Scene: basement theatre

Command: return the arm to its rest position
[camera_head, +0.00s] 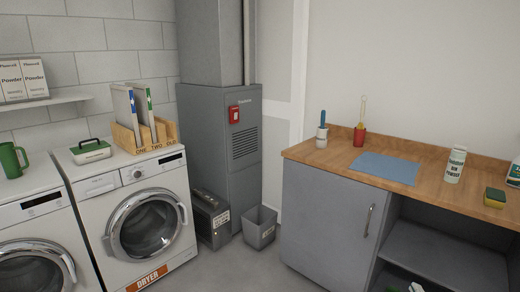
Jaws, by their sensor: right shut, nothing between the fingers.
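Neither of my grippers can be made out in the head view. No arm link of mine shows clearly either. The room in front of me is seen without any arm across it. What the hands are like is hidden from this view.
At right, a wooden counter (310,155) holds a blue mat (386,167), a white bottle (455,164), a sponge (494,197) and two cups with tools. At left are white washing machines (97,190). A grey bin (259,228) and black box (209,218) stand between; some floor is clear.

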